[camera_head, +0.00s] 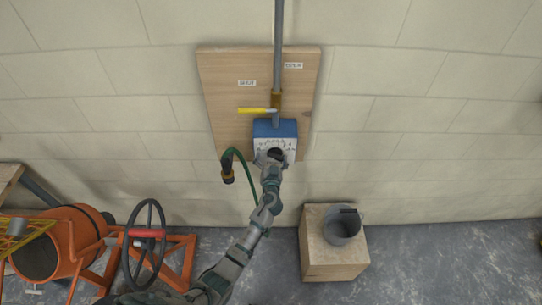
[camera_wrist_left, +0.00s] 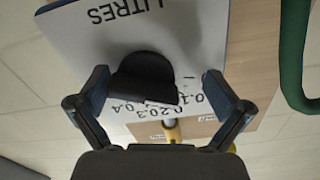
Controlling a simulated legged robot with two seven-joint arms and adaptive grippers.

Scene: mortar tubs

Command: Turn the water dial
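The water dial is a black knob (camera_wrist_left: 145,78) on a white face marked "LITRES" with printed numbers, seen in the left wrist view. It belongs to a blue and white box (camera_head: 275,130) on a wooden wall board in the head view. My left gripper (camera_wrist_left: 155,85) is open, with one finger on each side of the knob; gaps show between the fingers and the knob. In the head view my left gripper (camera_head: 272,158) is at the lower part of the box and hides the knob. My right gripper is not in view.
A wooden board (camera_head: 225,85) carries a grey pipe (camera_head: 278,40) and a yellow lever (camera_head: 255,111). A green hose (camera_head: 236,152) hangs left of the box. An orange mixer (camera_head: 65,240) stands lower left.

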